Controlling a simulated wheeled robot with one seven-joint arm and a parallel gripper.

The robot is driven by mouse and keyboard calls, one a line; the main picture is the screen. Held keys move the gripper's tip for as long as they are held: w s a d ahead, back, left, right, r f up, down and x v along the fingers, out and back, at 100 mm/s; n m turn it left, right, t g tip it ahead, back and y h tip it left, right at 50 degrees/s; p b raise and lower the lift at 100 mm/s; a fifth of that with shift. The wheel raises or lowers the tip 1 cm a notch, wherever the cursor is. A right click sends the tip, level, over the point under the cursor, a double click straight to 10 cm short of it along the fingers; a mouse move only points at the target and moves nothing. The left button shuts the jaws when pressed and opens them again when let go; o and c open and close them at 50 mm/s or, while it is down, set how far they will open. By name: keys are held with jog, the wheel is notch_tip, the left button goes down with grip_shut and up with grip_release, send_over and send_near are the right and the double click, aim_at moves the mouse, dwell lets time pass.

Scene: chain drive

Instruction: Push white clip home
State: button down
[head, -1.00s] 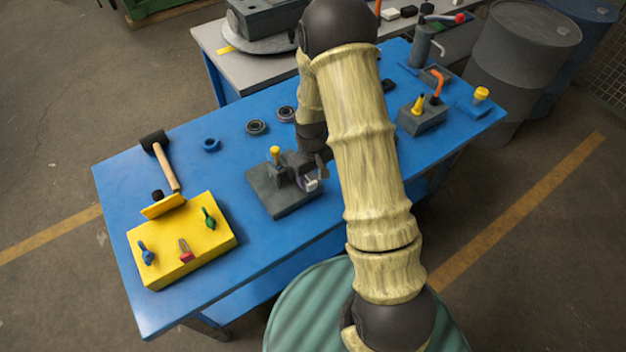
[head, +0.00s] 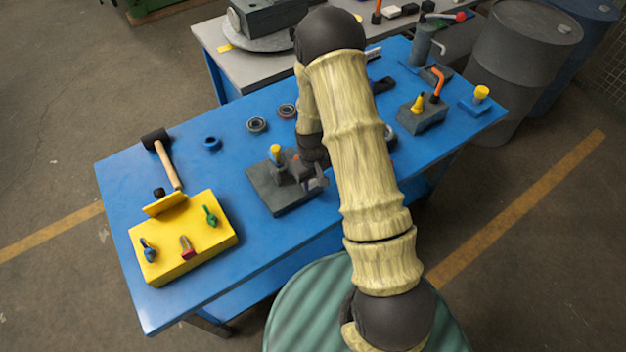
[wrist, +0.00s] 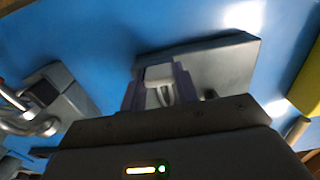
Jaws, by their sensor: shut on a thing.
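The white clip (wrist: 159,76) shows pale grey in the wrist view, between the two dark fingers of my gripper (wrist: 158,88). My gripper is shut on it. Behind the clip lies the dark grey base plate (wrist: 228,66). In the head view the base plate (head: 285,203) lies on the blue table, with a yellow-topped post (head: 276,155) standing on it. My gripper (head: 318,178) is low at the plate's right side. The clip is hard to make out there, and the wrist view does not show whether it touches its seat.
On the blue table (head: 225,240) a yellow block (head: 185,245) with small handles and a mallet (head: 165,160) lie left. Bearing rings (head: 257,125) lie behind the plate. A grey block (head: 423,120) with pegs stands right. The table's front edge is near the plate.

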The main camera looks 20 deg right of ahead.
jog(key=shift+w+a+b, duration=0.2)
jog(key=shift+w+a, duration=0.05)
jog(key=shift+w, duration=0.55)
jog(key=shift+w+a+b, duration=0.2)
jog(key=shift+w, duration=0.55)
jog(key=shift+w+r, duration=0.1)
jog(key=shift+w, duration=0.1)
jog(key=c, duration=1)
grip_release()
jog(key=shift+d, duration=0.1)
jog(key=shift+c, duration=0.2)
jog(key=shift+s+a, duration=0.15)
jog(key=shift+a, duration=0.1)
jog(key=shift+d+r, duration=0.2)
jog(key=shift+r, duration=0.25)
notch_tip(320, 180, up, 16)
jog(key=b, duration=0.3)
jog(key=shift+r, duration=0.15)
jog(key=shift+a, duration=0.1)
